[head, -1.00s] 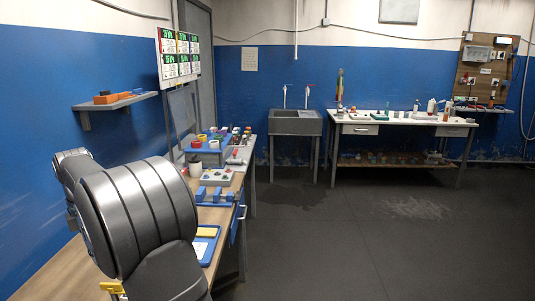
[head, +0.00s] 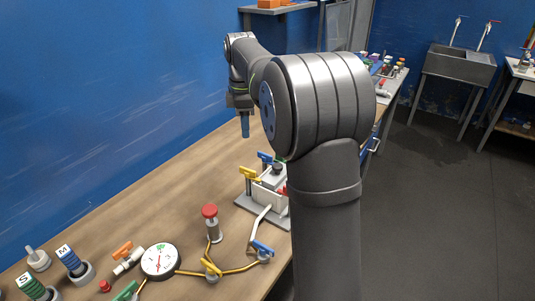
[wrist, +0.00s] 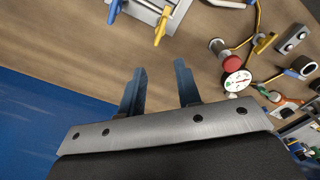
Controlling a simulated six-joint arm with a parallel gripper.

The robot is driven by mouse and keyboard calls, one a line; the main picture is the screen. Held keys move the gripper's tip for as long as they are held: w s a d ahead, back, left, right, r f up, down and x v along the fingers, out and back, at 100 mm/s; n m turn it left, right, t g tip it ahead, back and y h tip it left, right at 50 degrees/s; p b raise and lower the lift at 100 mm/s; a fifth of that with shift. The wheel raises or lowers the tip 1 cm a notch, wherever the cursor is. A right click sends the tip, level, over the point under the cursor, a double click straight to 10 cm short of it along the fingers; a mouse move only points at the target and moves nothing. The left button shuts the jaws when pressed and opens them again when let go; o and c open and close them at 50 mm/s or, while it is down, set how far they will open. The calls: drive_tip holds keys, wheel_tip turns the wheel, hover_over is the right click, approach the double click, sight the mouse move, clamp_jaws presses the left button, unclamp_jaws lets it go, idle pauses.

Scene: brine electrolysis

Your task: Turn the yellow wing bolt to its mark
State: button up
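The yellow wing bolt (head: 249,174) stands at the near left corner of a grey-and-white block (head: 266,197) on the bench. It also shows in the wrist view (wrist: 162,27), beyond the fingertips. A blue wing bolt (head: 265,157) is beside it, also at the top of the wrist view (wrist: 113,10). My gripper (head: 245,134) points down above the bench, behind and left of the block in the head view. In the wrist view my gripper (wrist: 160,68) is open, with two blue fingers apart and nothing between them. I cannot make out the bolt's mark.
A red-capped post (head: 210,222), a round gauge (head: 160,260), a yellow valve (head: 211,268) and a blue valve (head: 262,247) are joined by tubing in front of the block. A blue wall (head: 110,90) borders the bench. My arm hides the block's right side.

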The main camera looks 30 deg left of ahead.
sight(247, 169)
wheel_tip(247, 169, down, 15)
drive_tip(key=m, duration=0.7)
idle(0.4)
clamp_jaws()
